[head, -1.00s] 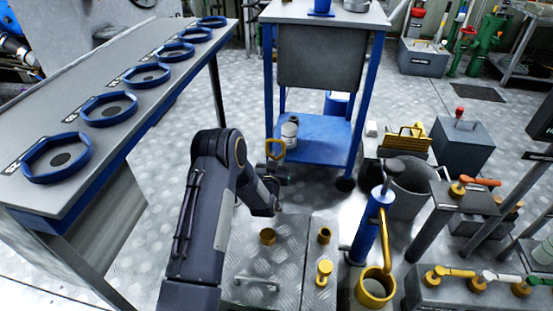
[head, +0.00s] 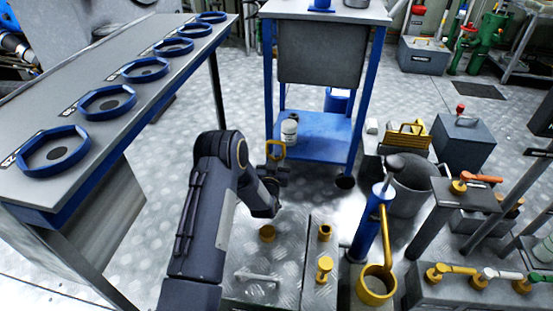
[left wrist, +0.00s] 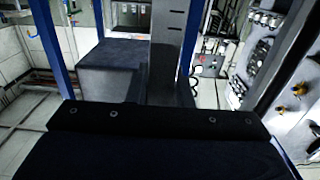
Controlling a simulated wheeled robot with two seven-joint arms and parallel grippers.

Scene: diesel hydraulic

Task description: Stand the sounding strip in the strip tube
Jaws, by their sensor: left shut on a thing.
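My left gripper (head: 275,180) points away from me beyond the chequered metal plate, in front of the blue trolley. It is shut on what looks like the sounding strip, whose yellow ring handle (head: 276,149) stands up above the jaws. The strip's lower part cannot be made out behind my arm. My right gripper is out of view.
The blue trolley (head: 318,129) stands just behind the gripper with a bottle (head: 289,130) on its shelf. A blue hand pump (head: 370,225) and yellow cup (head: 376,284) stand right of the plate. A bench (head: 35,190) with blue rings runs along the left.

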